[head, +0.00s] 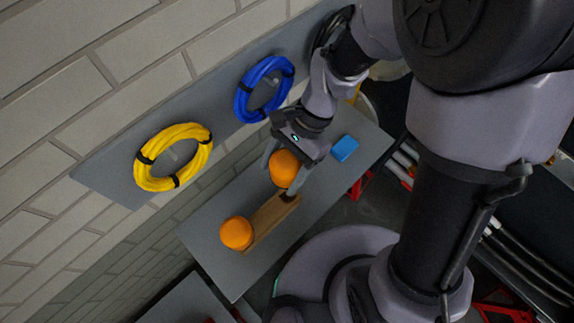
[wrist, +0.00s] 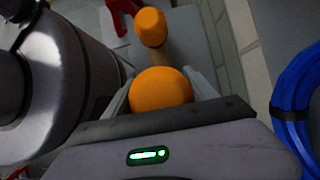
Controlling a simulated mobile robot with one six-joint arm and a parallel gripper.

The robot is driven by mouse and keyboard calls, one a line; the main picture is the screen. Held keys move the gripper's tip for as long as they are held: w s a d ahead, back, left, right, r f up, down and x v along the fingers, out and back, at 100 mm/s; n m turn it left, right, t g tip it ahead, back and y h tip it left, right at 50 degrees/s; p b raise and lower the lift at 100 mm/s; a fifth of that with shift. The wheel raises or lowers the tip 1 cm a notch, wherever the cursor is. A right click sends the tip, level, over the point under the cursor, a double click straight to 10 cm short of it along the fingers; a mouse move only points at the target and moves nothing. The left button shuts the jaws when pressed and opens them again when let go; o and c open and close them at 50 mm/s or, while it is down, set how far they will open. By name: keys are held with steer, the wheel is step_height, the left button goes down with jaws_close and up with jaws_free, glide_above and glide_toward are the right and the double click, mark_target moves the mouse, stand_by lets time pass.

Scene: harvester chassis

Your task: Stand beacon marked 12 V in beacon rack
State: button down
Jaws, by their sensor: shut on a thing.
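My gripper (head: 284,170) is shut on an orange round-topped beacon (head: 285,167), held over the grey shelf (head: 215,262). In the wrist view the held beacon (wrist: 160,88) sits between the two grey fingers. No marking can be read on it, and its lower part is hidden. The beacon rack, seemingly the brown wooden bar (head: 268,224), lies on the shelf just below and left of my gripper. A second orange beacon (head: 236,233) is at the rack's left end; it also shows in the wrist view (wrist: 151,27). Its marking is not visible either.
A blue block (head: 344,148) lies on the shelf right of my gripper. A yellow coil (head: 173,157) and a blue coil (head: 264,88) hang on the wall panel behind. The shelf's front left is bare.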

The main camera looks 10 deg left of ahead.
steer(key=shift+d, duration=0.3)
steer(key=shift+a+f+b, duration=0.2)
steer(key=shift+f+b, duration=0.05)
steer(key=shift+b, duration=0.15)
steer(key=shift+f+b, duration=0.35)
steer(key=shift+f, duration=0.05)
step_height(320, 180, down, 4)
steer(key=b, duration=0.4)
steer(key=shift+f, duration=0.2)
step_height(320, 180, down, 6)
steer(key=b, duration=0.5)
steer(key=shift+b, duration=0.35)
stand_by(2.0)
steer(key=shift+c, duration=1.1)
jaws_free()
steer(key=p+v, duration=0.4)
steer(key=v, duration=1.3)
steer(key=shift+d+r, duration=0.15)
